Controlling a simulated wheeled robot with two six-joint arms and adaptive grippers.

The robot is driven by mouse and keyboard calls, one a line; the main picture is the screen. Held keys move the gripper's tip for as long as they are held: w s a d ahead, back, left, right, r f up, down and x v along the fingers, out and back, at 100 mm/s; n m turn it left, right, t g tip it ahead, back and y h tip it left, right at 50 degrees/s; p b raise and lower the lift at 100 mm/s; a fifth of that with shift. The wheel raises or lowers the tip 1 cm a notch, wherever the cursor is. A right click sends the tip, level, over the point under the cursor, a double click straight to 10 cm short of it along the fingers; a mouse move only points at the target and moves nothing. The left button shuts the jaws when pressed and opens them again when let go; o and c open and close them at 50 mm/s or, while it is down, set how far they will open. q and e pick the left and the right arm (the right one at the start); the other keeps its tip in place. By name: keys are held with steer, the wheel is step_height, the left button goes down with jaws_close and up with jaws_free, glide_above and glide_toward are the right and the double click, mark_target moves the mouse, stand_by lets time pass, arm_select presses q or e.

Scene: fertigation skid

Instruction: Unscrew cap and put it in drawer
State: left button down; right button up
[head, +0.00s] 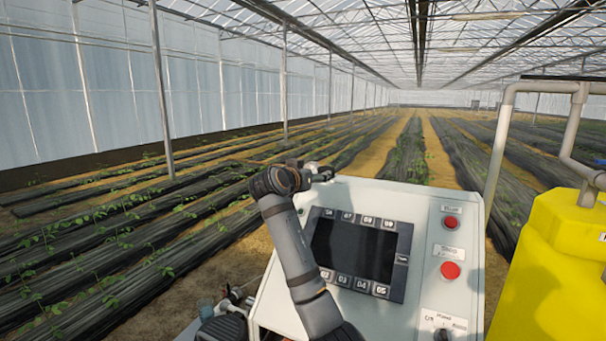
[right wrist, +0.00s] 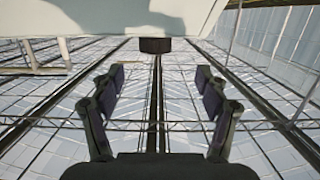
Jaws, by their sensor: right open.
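My right gripper (head: 322,173) is beyond the upper left corner of the control panel in the head view, small and partly hidden by its wrist. In the right wrist view, my right gripper (right wrist: 160,75) is open, with its two dark fingers apart and nothing between them. A short dark cylinder (right wrist: 155,45), which looks like a cap, shows ahead of the fingertips, below the edge of a pale surface. It appears apart from both fingers. I cannot make out a drawer. My left gripper is not clearly seen.
A pale control panel (head: 417,202) with a dark screen (head: 353,250) and red buttons (head: 450,270) stands close in front, under my right arm. A yellow tank (head: 555,275) and grey pipes (head: 500,150) stand at the right. Crop rows lie beyond.

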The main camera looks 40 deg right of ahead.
mark_target(325, 169)
steer(key=shift+s+d+r, duration=0.15)
steer(key=shift+d+r+p, duration=0.1)
steer(key=shift+d+p, duration=0.25)
steer(key=p+x, duration=0.5)
steer(key=x, duration=0.4)
steer(key=shift+d+p, duration=0.3)
steer(key=shift+d, duration=0.1)
steer(key=shift+f, duration=0.25)
steer(key=shift+c, duration=0.5)
